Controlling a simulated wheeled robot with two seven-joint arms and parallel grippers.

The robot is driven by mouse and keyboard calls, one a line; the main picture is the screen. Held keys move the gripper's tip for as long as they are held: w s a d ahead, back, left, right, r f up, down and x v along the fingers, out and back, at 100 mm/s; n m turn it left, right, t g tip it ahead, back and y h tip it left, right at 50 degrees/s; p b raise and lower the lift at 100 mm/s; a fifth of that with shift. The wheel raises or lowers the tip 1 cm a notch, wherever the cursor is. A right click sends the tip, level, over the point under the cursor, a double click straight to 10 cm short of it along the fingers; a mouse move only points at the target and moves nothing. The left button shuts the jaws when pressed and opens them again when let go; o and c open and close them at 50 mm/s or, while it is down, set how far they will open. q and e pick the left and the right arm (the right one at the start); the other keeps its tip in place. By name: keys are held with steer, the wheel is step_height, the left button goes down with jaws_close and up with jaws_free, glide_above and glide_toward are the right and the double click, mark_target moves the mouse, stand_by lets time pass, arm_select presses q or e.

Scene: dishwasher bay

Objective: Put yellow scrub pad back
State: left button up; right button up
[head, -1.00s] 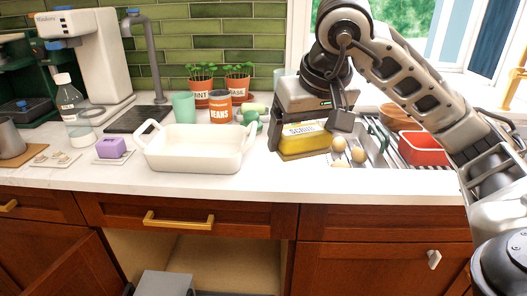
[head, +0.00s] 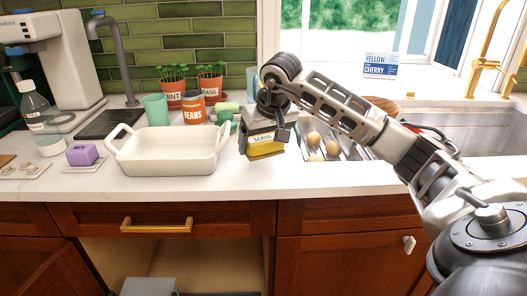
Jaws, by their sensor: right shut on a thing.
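My right gripper (head: 264,132) reaches in from the right side of the head view and is shut on the yellow scrub pad (head: 266,149). The pad has a pale label on its upper part and a yellow lower part. It is over the white counter, right of the white baking dish (head: 168,157) and left of several eggs. I cannot tell whether the pad touches the counter. My left gripper is not in view.
Eggs (head: 314,138) lie by the drying rack (head: 350,150), just right of the pad. A purple sponge (head: 82,155) lies on a small tray at left. An orange beans can (head: 193,108) and a green cup (head: 155,107) stand behind the dish. The counter's front strip (head: 255,185) is clear.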

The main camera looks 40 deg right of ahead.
mark_target(264, 152)
steer(key=shift+f, duration=1.55)
